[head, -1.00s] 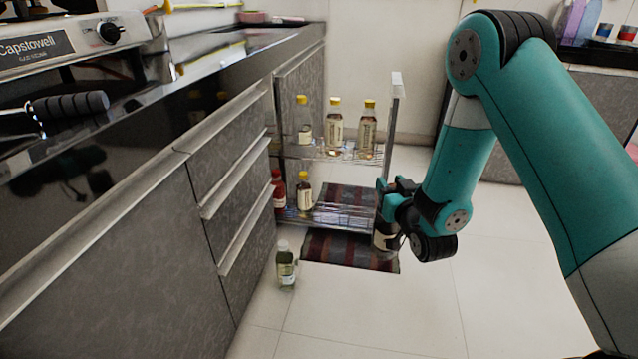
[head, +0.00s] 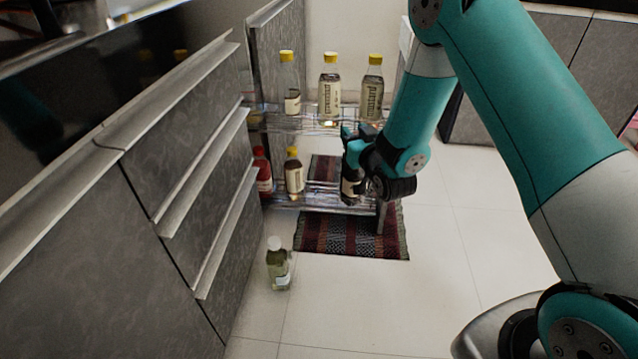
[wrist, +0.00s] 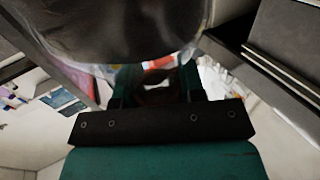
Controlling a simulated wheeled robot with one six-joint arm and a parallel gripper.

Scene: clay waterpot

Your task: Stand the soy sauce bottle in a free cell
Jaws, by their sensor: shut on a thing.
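My gripper (head: 352,160) is shut on a dark bottle with a pale label, the soy sauce bottle (head: 350,188). The bottle looks roughly upright at the right end of the lower shelf (head: 283,205) of the pull-out rack. My fingers and wrist hide its top, and I cannot tell whether its base touches the shelf.
The upper shelf (head: 275,122) holds three yellow-capped bottles, the middle one (head: 328,90) among them. A striped mat (head: 340,237) lies under the rack. The floor at right is clear.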

